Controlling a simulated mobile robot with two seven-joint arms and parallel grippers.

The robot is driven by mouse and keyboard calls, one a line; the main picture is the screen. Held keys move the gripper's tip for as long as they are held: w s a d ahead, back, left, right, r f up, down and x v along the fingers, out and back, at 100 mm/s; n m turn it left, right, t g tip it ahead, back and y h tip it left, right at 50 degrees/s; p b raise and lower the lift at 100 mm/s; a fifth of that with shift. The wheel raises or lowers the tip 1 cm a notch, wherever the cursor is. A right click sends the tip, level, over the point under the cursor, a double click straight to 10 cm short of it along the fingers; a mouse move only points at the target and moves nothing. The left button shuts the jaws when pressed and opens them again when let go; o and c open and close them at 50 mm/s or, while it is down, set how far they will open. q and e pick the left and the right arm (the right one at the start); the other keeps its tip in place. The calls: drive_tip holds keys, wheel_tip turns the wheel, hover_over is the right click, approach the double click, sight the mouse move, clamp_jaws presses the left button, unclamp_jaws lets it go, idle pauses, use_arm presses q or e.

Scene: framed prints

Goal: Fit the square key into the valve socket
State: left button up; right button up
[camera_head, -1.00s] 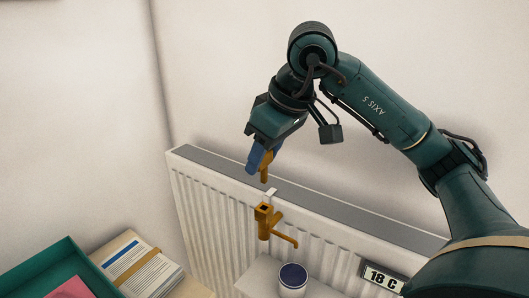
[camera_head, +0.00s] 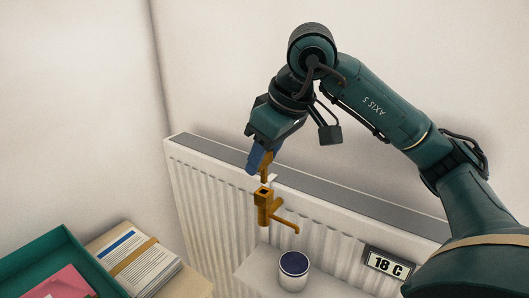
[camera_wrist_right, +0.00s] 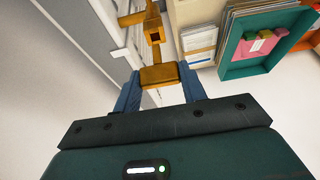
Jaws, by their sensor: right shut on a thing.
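My right gripper (camera_head: 257,160), with blue fingers, is shut on the orange-brown key (camera_head: 266,170). The key points down, and its lower end shows just above the valve (camera_head: 263,209) in the head view. The valve is the same orange-brown, with a dark square socket opening on top and a spout-like arm to the right. In the right wrist view the key (camera_wrist_right: 160,77) sits between the two fingers, and the valve (camera_wrist_right: 153,28) with its dark square opening lies beyond it, apart from it. The key's tip is hard to make out there. My left gripper is out of view.
A white radiator (camera_head: 205,185) stands behind the valve against the wall. A white cup (camera_head: 293,271) with a dark top stands on a ledge below right. A green tray (camera_head: 40,250) and strapped papers (camera_head: 137,258) lie at lower left.

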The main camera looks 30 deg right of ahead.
sight(265, 167)
drive_tip(key=shift+f+b, duration=1.6)
drive_tip(key=shift+f, duration=0.15)
drive_tip(key=o, duration=1.1)
drive_tip(key=shift+c, duration=0.2)
drive_tip(key=p+v, duration=0.2)
drive_tip(key=v, duration=1.1)
drive_tip(key=shift+s+a, duration=0.1)
drive_tip(key=shift+s, duration=0.05)
